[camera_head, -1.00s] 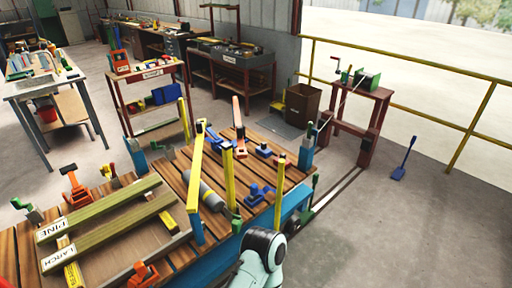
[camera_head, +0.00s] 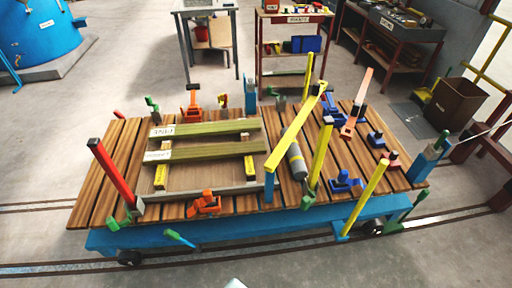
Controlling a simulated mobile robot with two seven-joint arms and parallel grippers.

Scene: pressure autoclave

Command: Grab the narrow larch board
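The larch board (camera_head: 215,152) is a long greenish-brown board lying across yellow-ended supports on the slatted cart. Its white end label (camera_head: 157,155) is at its left end; the word LARCH reads clearly only in the earlier view. A similar pine board (camera_head: 215,128) lies parallel just behind it, with a gap between them. Neither gripper is in view. Only a small pale piece, seemingly of my arm, shows at the bottom edge, well short of the cart.
The blue-framed cart (camera_head: 240,235) stands on floor rails. A red post (camera_head: 115,175) rises at its left, an orange clamp (camera_head: 205,203) at the front, and yellow bars (camera_head: 322,165) and a grey cylinder (camera_head: 296,160) to the right. The floor in front is mostly clear.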

